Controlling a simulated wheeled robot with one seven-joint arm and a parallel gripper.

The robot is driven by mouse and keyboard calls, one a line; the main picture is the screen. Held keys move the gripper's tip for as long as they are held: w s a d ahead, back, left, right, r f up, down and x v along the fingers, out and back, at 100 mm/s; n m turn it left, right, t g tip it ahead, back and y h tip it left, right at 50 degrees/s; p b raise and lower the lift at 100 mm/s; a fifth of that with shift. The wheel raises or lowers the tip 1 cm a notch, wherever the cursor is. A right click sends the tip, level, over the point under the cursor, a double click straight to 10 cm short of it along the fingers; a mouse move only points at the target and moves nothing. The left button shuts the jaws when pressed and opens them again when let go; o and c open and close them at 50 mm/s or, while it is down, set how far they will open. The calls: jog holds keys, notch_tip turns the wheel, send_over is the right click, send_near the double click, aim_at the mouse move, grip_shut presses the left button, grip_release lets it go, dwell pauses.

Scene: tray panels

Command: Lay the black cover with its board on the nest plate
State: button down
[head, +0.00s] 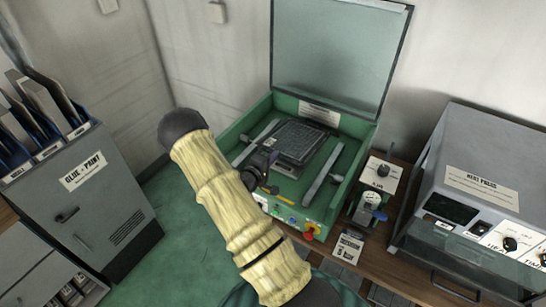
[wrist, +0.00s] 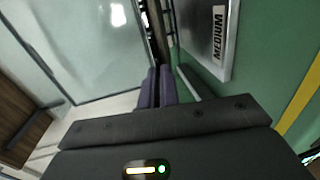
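The black cover (head: 301,137) shows in the head view as a dark, flat panel with a grid pattern, lying over or just above the grey nest plate (head: 288,168) in the open green box. I cannot tell whether it is fully seated. Its board cannot be made out. My gripper (head: 270,162) is at the cover's near left edge. In the wrist view its two purplish fingers (wrist: 159,88) are close together, with the dark cover edge (wrist: 154,38) running on from their tips. They appear shut on that edge. The plate's side (wrist: 205,38) carries a MEDIUM label.
The green box's lid (head: 335,55) stands open behind. Grey rails (head: 322,171) flank the plate. Right of the box are small instruments (head: 371,208) and a grey heat press (head: 475,180). A grey cabinet (head: 85,200) with upright panels stands left.

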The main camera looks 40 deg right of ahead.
jog(key=shift+f+b, duration=1)
jog(key=shift+f, duration=1)
jog(key=c, duration=1.6)
grip_release()
jog(key=shift+o, duration=0.2)
jog(key=b+v, duration=0.4)
jog(key=v, duration=1.3)
jog(key=shift+a, duration=0.3)
